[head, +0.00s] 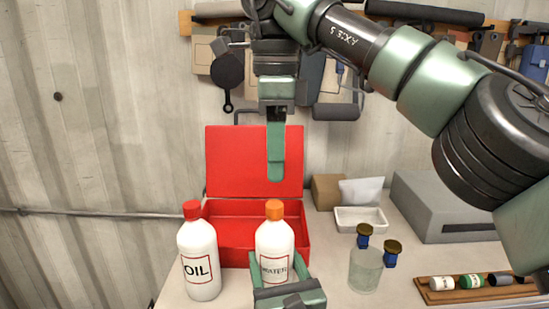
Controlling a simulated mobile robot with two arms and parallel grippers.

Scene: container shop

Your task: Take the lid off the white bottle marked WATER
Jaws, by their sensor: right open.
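The white bottle marked WATER (274,243) stands upright on the bench with its orange lid (274,210) on. My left gripper (280,268) comes up from the bottom edge, with one finger on each side of the bottle's lower body. The fingers appear to touch it and partly cover its label. My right gripper (276,177) is open and empty, pointing down above the orange lid with a small gap. Its two fingers line up in this view, so only one green finger shows clearly.
A white OIL bottle (199,262) with a red cap stands close on the left. An open red box (254,163) is behind. On the right are a glass jar (365,270), a white tray (361,222), a grey case (440,215) and a wooden rack (432,297) of small bottles.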

